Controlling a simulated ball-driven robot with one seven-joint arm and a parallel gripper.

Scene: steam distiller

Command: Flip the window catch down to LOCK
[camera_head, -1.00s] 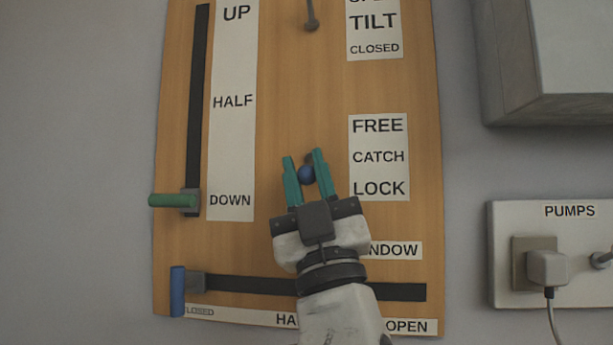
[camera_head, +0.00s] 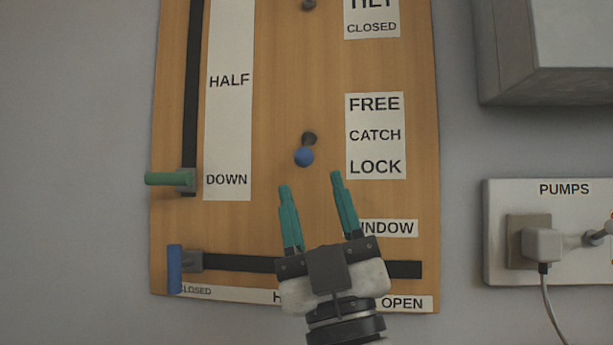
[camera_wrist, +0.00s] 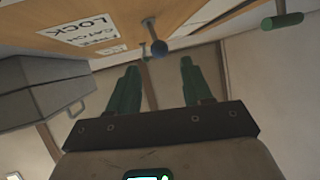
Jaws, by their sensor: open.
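The window catch (camera_head: 304,156) is a small lever with a blue ball end and a dark pivot, on the wooden panel (camera_head: 270,110). Its ball hangs below the pivot, on the side of the word LOCK on the catch label (camera_head: 375,136). My gripper (camera_head: 310,180) has teal fingers, spread apart and empty, just below the ball in the head view. In the wrist view, the blue ball (camera_wrist: 159,47) shows beyond the fingertips of my gripper (camera_wrist: 159,64), apart from them.
A green handle (camera_head: 168,179) sits at DOWN on the vertical slot. A blue handle (camera_head: 175,268) sits at CLOSED on the lower slot, which passes behind my gripper. A pumps panel (camera_head: 560,260) with a plug and a grey box (camera_head: 555,50) are at right.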

